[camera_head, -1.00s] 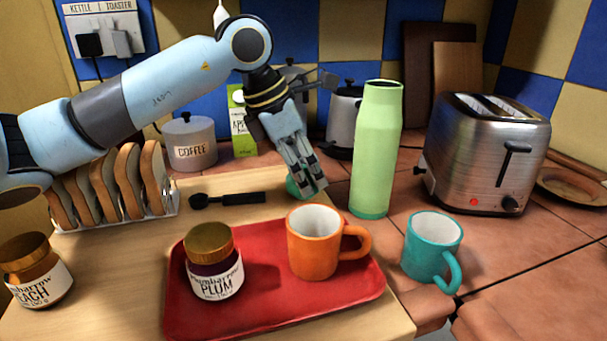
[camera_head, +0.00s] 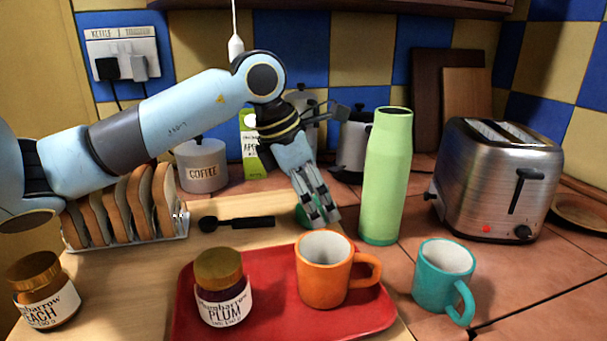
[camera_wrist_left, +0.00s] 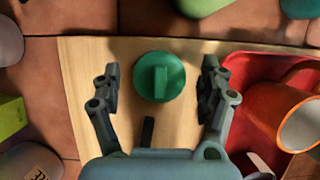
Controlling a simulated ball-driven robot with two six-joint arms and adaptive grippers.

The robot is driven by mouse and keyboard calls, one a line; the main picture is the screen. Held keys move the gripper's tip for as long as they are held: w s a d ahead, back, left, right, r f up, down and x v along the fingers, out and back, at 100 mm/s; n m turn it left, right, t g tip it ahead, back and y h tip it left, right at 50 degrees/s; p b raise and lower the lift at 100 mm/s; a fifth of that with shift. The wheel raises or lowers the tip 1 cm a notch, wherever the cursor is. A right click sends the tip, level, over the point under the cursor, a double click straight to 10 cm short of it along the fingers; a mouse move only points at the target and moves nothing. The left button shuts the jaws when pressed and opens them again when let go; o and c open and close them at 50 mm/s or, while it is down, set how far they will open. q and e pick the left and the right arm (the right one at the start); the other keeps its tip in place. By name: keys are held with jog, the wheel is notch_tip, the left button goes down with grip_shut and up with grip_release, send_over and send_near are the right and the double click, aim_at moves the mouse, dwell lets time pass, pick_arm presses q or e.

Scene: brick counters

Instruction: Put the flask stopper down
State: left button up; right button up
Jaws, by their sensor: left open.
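The flask stopper (camera_wrist_left: 160,77) is a round green cap with a raised bar across its top. In the left wrist view it sits on the wooden board (camera_wrist_left: 80,65), between the spread fingers of my left gripper (camera_wrist_left: 160,88), with a gap on each side. In the head view the stopper (camera_head: 303,216) is partly hidden behind my left gripper (camera_head: 322,218), which points down at it. The left gripper is open. The pale green flask (camera_head: 386,180) stands upright to the right of it. My right gripper does not show.
A red tray (camera_head: 255,322) holds an orange mug (camera_head: 323,272) and a plum jar (camera_head: 221,290). A black scoop (camera_head: 240,223) lies left of the stopper. A teal mug (camera_head: 440,275) and toaster (camera_head: 495,180) stand right. A toast rack (camera_head: 125,245) is at left.

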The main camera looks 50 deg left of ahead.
pick_arm(q)
jog(key=p+v, duration=0.5)
jog(key=v, duration=0.7)
jog(key=shift+p, duration=0.3)
jog(key=shift+d+f, duration=0.1)
